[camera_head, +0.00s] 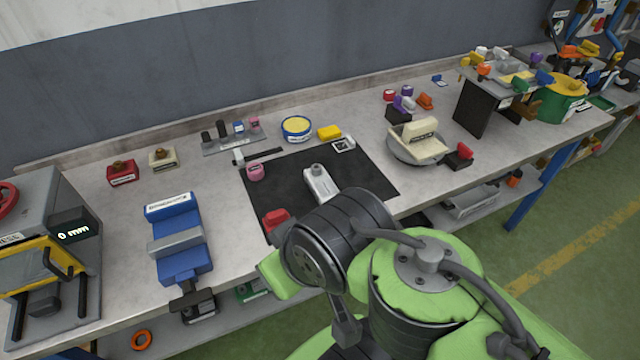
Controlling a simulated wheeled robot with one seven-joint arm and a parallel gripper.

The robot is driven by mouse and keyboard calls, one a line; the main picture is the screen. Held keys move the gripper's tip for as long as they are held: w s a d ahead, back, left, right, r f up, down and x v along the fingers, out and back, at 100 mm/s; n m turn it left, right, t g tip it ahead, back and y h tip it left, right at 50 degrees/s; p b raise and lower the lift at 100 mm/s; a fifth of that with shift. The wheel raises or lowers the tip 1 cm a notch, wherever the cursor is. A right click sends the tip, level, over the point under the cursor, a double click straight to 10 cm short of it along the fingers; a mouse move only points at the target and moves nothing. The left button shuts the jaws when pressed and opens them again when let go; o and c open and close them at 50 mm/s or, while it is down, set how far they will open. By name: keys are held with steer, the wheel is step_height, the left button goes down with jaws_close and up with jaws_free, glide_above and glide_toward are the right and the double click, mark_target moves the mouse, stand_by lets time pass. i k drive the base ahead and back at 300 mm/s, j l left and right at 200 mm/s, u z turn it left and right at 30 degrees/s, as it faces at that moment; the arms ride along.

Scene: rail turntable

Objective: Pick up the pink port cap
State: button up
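A small pink rounded piece (255,173), which looks like the pink port cap, sits on the left part of the black mat (285,185). A second, smaller pink piece (254,121) stands at the right end of the grey rack behind the mat. I cannot tell for sure which of the two is the port cap. My green and black arm covers the front of the mat. The fingers of my gripper do not show, so I cannot see whether it holds anything.
A grey-white fitting (319,184) and a red piece (276,218) are on the mat, near my arm. A blue vise (178,240) stands left. A yellow-topped tin (296,128) stands behind. A round dish (415,150) holding a cream block stands right.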

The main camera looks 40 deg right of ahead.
mark_target(255, 171)
steer(key=i+l+u, duration=0.1)
steer(key=u, duration=0.25)
steer(key=i+l+u, duration=0.15)
steer(key=u, duration=0.2)
steer(key=i+l+u, duration=0.2)
steer(key=u, duration=0.2)
steer(key=i+l, duration=0.05)
